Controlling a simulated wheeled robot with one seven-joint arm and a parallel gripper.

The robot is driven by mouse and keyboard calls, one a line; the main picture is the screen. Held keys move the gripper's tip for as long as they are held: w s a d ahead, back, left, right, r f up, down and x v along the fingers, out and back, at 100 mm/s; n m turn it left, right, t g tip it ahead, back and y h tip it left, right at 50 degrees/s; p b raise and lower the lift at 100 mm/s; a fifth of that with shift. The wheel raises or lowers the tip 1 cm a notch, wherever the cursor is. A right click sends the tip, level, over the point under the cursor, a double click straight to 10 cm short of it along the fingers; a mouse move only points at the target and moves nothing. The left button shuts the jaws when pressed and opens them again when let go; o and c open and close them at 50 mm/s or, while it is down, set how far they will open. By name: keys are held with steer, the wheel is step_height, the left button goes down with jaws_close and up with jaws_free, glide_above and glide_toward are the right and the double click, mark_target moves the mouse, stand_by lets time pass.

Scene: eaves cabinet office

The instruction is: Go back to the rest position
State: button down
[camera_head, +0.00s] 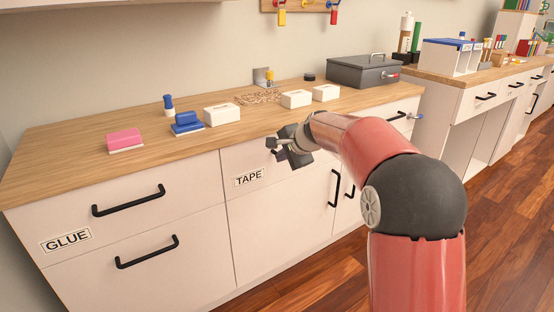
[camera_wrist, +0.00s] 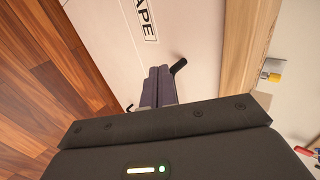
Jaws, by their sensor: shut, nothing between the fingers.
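My gripper (camera_head: 273,147) is in front of the cabinet, close to the upper drawer with the TAPE label (camera_head: 249,177). In the wrist view its fingers (camera_wrist: 158,88) are together with nothing between them. A black drawer handle shows just past the fingertips in the wrist view (camera_wrist: 179,66); in the head view my gripper hides most of it. I cannot tell whether the fingers touch the handle. The TAPE drawer looks closed, flush with the cabinet front.
The GLUE drawer (camera_head: 100,225) at left is shut. Wooden floor (camera_head: 330,275) lies free before the cabinet.

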steer(key=s+d+r+n+h, duration=0.1)
steer(key=s+d+r+n, duration=0.15)
steer(key=s, duration=0.55)
steer(key=s+d+r+n, duration=0.1)
steer(key=s+d+r, duration=0.3)
steer(key=s, duration=0.5)
steer(key=s+d+f+n+h, duration=0.1)
steer(key=s+d+f+n, duration=0.1)
steer(key=s, duration=0.6)
steer(key=s+d+f+n+g+h, duration=0.1)
steer(key=s+d+f+n, duration=0.2)
steer(key=s, duration=0.6)
steer(key=s+d+f+n+g+h, duration=0.1)
steer(key=s+d+f+n+h, duration=0.1)
steer(key=s+f, duration=0.3)
steer(key=s, duration=0.4)
steer(key=shift+d+n, duration=0.35)
steer(key=shift+d, duration=0.05)
